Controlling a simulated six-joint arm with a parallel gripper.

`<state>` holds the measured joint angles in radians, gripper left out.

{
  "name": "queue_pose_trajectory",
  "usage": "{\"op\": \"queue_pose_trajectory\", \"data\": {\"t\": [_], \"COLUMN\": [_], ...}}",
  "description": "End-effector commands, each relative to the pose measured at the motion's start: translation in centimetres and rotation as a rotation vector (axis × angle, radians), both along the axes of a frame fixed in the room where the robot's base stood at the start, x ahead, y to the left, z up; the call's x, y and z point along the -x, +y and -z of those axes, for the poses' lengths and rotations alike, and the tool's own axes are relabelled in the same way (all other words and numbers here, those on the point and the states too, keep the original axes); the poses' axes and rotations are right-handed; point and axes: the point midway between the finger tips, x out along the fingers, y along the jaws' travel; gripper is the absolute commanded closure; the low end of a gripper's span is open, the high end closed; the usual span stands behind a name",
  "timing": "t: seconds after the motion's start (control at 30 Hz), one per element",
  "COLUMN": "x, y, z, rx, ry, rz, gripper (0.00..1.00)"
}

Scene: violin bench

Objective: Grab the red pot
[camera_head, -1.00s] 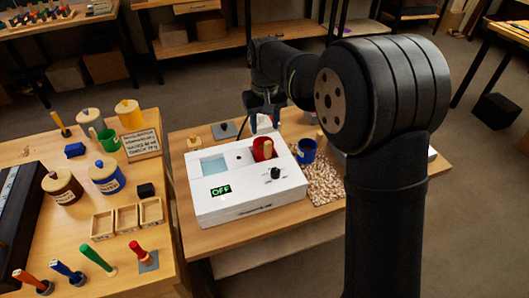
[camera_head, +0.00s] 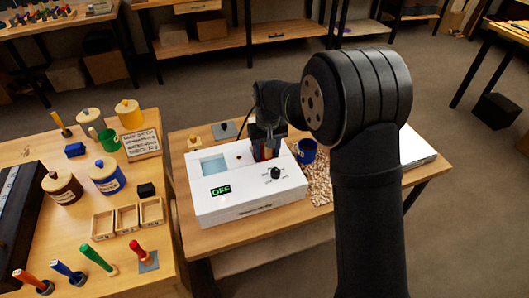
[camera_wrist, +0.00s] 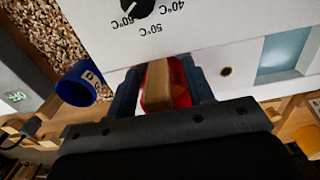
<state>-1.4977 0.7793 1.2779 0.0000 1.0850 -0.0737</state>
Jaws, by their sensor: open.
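The red pot (camera_head: 259,154) sits in the top of the white heater box (camera_head: 240,200), partly hidden by my gripper (camera_head: 266,138) in the head view. In the wrist view the red pot (camera_wrist: 181,95) shows between the two dark fingers of my gripper (camera_wrist: 163,88), with a tan wooden piece (camera_wrist: 158,82) at it. My gripper is open, with one finger on each side of the pot. I cannot tell whether either finger touches it.
The box has a black dial (camera_head: 276,172) and a display reading OFF (camera_head: 220,190). Jars, small wooden trays and colored-handled tools stand on the left table (camera_head: 60,228).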

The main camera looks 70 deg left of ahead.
Motion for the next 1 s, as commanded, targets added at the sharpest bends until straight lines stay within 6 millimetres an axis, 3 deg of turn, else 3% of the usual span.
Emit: {"op": "queue_pose_trajectory", "data": {"t": [0.1,0.33,0.73,1.0], "x": [0.0,0.0,0.0,0.0], "y": [0.0,0.0,0.1,0.1], "z": [0.0,-0.1,-0.6,-4.4], "rx": [0.000,-0.001,-0.003,-0.006], "ry": [0.000,0.000,0.000,0.000], "rz": [0.000,0.000,0.000,0.000], "gripper": [0.56,1.00,1.00,1.00]}}
